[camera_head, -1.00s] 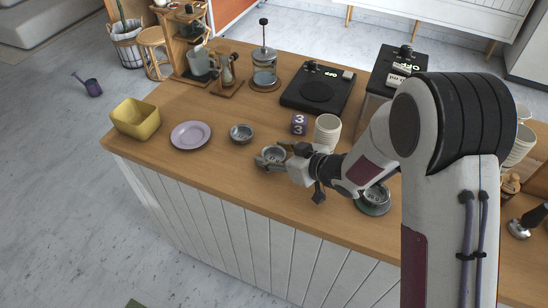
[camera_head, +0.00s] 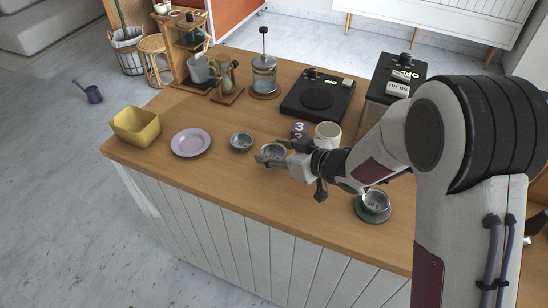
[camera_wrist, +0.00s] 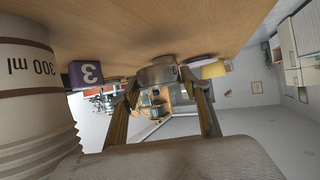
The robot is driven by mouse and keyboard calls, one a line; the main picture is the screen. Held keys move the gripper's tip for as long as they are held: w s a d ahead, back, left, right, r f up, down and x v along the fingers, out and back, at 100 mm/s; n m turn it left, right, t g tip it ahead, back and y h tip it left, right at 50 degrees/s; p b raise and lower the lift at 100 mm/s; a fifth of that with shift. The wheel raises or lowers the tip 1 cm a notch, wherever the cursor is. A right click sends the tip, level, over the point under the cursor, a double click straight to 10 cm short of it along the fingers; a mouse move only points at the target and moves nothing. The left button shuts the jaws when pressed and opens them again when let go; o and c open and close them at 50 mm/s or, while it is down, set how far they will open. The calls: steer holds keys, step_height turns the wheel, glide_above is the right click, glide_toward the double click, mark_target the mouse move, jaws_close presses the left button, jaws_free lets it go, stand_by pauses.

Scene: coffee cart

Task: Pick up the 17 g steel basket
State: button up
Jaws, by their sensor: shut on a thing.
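A small round steel basket (camera_head: 274,149) is between the fingers of my gripper (camera_head: 272,157), which is shut on it. It is low over the wooden counter; I cannot tell whether it touches the wood. In the wrist view, a steel basket (camera_wrist: 158,74) shows between the fingertips of my gripper (camera_wrist: 160,84). I cannot read a weight on it. A second steel basket (camera_head: 241,141) stands on the counter to the left. A third steel basket (camera_head: 376,200), with dark marking inside, sits on a green saucer (camera_head: 372,217) to the right.
A cream ribbed cup (camera_head: 327,135) marked 300 ml and a purple number 3 block (camera_head: 299,130) stand close behind my gripper. A lilac plate (camera_head: 190,142) and yellow bin (camera_head: 136,123) are at left. A black scale (camera_head: 318,95) lies behind. The front counter strip is clear.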

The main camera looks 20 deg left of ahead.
steer(key=shift+r, duration=2.95)
